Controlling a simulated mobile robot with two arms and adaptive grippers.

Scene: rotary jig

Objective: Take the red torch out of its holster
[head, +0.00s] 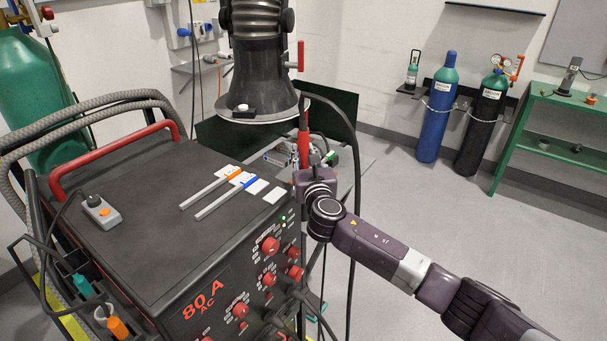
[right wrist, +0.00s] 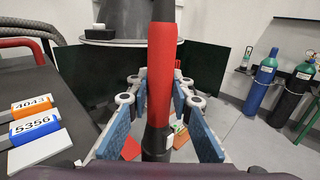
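The red torch (head: 304,146) stands roughly upright at the right side of the welding machine in the head view. In the right wrist view its red body (right wrist: 160,75) runs down the middle, with a black lower part (right wrist: 156,143). My right gripper (right wrist: 161,112) is open, with one blue-padded finger on each side of the torch and a visible gap on both sides. In the head view the right gripper (head: 314,166) is partly hidden behind its own wrist. The holster cannot be made out clearly. My left gripper is not in view.
The black welding machine (head: 150,240) fills the left, with two white rods (head: 218,192) on top. A fume hood (head: 258,80) hangs above, close to the torch. A dark hose arches beside the torch. Gas cylinders (head: 437,110) and a green bench (head: 550,100) stand farther right; floor between is clear.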

